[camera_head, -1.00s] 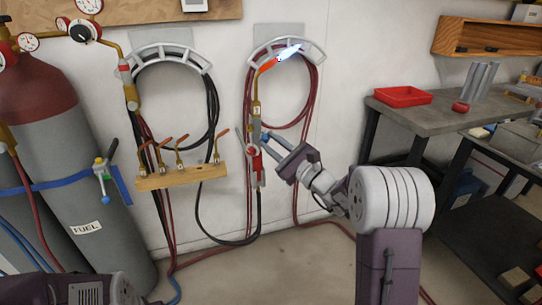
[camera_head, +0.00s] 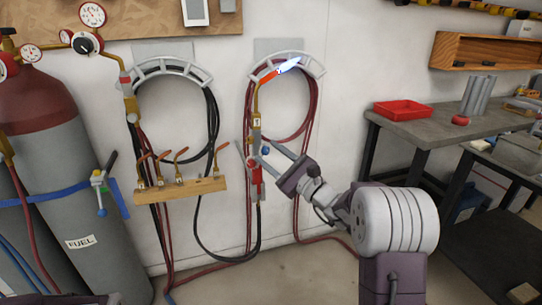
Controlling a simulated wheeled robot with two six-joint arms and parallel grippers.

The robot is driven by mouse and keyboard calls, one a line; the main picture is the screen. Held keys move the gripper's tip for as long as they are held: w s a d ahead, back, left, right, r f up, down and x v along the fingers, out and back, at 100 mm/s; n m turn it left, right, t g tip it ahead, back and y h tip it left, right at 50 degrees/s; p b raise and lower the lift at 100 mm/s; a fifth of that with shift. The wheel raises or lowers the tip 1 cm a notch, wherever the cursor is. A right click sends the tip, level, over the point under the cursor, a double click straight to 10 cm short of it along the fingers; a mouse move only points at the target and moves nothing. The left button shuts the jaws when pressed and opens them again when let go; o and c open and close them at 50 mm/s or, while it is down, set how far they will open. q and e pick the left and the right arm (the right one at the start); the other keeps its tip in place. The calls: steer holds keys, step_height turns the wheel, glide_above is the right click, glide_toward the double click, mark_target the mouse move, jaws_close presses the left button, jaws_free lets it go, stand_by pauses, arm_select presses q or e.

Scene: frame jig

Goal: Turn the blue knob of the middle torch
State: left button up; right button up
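The middle torch (camera_head: 257,125) hangs upright on the wall, its brass neck bent to the right at the top, with a blue-white flame (camera_head: 288,65) at its orange tip. Its blue knob (camera_head: 265,151) sticks out to the right of the lower body, near a red knob (camera_head: 252,162). My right gripper (camera_head: 263,153) reaches in from the right with its two fingers apart. The blue knob shows between the fingertips; I cannot tell whether they touch it. My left gripper is out of view; only a bit of my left arm shows at the bottom left.
A wooden block (camera_head: 180,190) with several brass tips is on the wall between. Gas cylinders (camera_head: 60,170) stand at the far left. A grey bench (camera_head: 430,118) with a red tray (camera_head: 403,109) stands at the right.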

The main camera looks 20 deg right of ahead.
steer(key=shift+s, duration=0.1)
steer(key=v, duration=0.9)
steer(key=shift+p, duration=0.4)
stand_by(0.5)
